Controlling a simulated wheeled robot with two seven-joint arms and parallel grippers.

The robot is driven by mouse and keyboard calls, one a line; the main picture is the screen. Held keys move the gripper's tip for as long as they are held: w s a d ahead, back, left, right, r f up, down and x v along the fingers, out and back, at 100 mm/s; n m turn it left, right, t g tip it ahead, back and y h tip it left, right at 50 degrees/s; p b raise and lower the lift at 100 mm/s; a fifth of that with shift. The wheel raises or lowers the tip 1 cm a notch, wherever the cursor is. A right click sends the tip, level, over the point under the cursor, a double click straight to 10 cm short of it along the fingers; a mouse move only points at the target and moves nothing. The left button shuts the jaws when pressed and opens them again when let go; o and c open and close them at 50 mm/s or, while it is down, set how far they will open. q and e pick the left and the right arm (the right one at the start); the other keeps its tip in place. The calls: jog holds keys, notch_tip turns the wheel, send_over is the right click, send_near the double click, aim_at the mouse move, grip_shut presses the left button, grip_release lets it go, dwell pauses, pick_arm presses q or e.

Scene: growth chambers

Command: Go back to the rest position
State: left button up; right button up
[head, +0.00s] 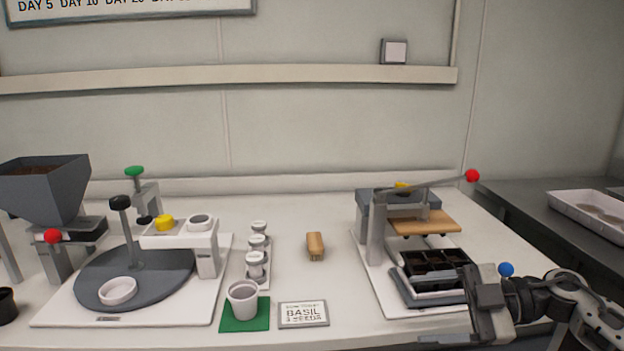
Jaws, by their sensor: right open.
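My right gripper (482,322) is at the lower right in the head view, in front of the press station. It is open, with nothing seen between its fingers. It is close to the black cell tray (436,262) on the press; whether it touches the tray or base cannot be told. The press (377,235) has a lever with a red knob (472,176), raised to the right, and a wooden plate (424,222) above the tray. My left gripper is not in view.
A soil hopper (45,190) and a turntable station (135,275) stand at the left. A cup (243,300) on a green mat (232,325), a basil seeds card (303,314) and a wooden block (315,246) are in the middle. A white tray (590,222) lies on the side counter.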

jog(key=s+a+f+m+t, duration=0.2)
jog(key=a+f+m+t, duration=0.3)
jog(key=a+m+t, duration=0.4)
jog(key=s+d+f+m+h, duration=0.2)
jog(key=s+f+m+h, duration=0.3)
jog(key=s+f, duration=0.3)
jog(key=s+d+f+m+g+h, duration=0.1)
jog(key=s+f+m+h, duration=0.4)
jog(key=f, duration=0.5)
jog(key=s+d+h, duration=0.1)
jog(key=s+h, duration=0.1)
jog(key=s, duration=0.1)
jog(key=shift+s+f+m+g, duration=0.3)
jog(key=shift+s+f, duration=0.05)
